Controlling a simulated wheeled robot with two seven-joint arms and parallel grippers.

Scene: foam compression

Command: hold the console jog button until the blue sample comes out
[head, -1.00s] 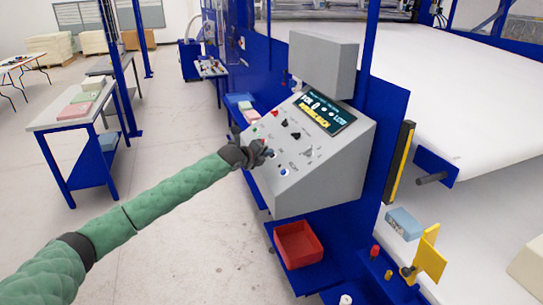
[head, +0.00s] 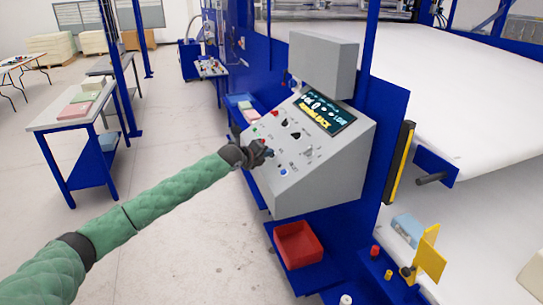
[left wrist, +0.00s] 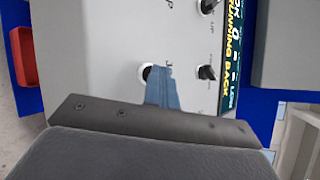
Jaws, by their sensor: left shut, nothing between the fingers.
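The grey console (head: 330,185) stands in the middle of the head view, with knobs, buttons and a lit display (head: 325,115). In the left wrist view the display (left wrist: 232,55) shows yellow text that seems to read "running back". My left gripper (head: 266,151) is shut and empty at the left part of the console's sloping face. In the left wrist view its fingertips (left wrist: 161,90) overlap a white-ringed button (left wrist: 146,71); contact or pressing cannot be told. The light blue sample (head: 406,229) lies on the white surface, partly behind a yellow plate (head: 430,256). My right gripper is not in view.
A red tray (head: 297,245) sits on a blue shelf below the console. A side table (head: 75,115) with foam blocks stands left. The floor between is clear.

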